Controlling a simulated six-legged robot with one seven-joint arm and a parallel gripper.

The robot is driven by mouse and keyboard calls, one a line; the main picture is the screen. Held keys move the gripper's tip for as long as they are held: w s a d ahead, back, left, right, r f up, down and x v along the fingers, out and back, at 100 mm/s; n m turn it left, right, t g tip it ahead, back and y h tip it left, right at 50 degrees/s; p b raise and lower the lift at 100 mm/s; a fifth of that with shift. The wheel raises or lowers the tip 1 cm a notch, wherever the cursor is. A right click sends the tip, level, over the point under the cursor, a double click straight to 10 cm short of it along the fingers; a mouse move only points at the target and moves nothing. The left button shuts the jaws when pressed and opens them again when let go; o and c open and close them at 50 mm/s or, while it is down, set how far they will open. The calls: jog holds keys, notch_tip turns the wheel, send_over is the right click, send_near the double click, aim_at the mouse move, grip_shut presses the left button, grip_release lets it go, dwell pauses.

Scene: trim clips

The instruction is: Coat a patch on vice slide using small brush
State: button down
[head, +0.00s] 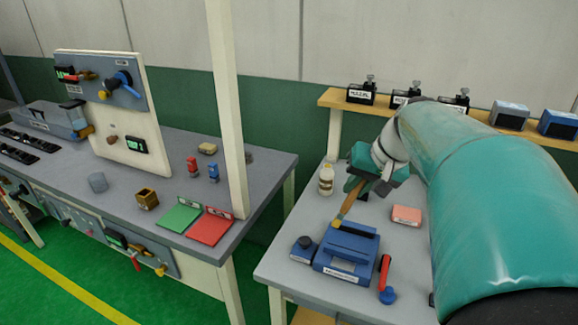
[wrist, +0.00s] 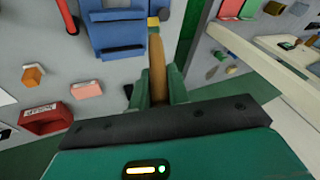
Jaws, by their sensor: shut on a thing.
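The blue vice (head: 345,262) stands on the grey bench at the right in the head view, with a red handle (head: 384,270) at its right side. It also shows at the top of the wrist view (wrist: 117,32). My gripper (head: 357,184) is above the vice's far side and shut on the small brush (head: 348,203), which has a wooden handle. The brush (wrist: 156,62) stands between the two green fingers in the wrist view. It slants down, with its tip at the vice's upper left edge. I cannot tell whether the tip touches the slide.
A white bottle (head: 326,180) stands behind the vice and a pink block (head: 406,215) lies to its right. A shelf (head: 334,100) with labelled black boxes is at the back. A white post (head: 226,100) and another bench (head: 262,166) are at the left.

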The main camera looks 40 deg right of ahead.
aim_at(353, 200)
jog(key=shift+w+a+f, duration=0.15)
jog(key=shift+w+f, duration=0.05)
jog(key=shift+w, duration=0.1)
jog(key=shift+a+f, duration=0.1)
jog(key=shift+f, duration=0.25)
notch_tip(353, 200, down, 3)
jog(key=shift+s+r, duration=0.15)
jog(key=shift+s+f, duration=0.1)
jog(key=shift+f, duration=0.45)
jog(key=shift+r, duration=0.1)
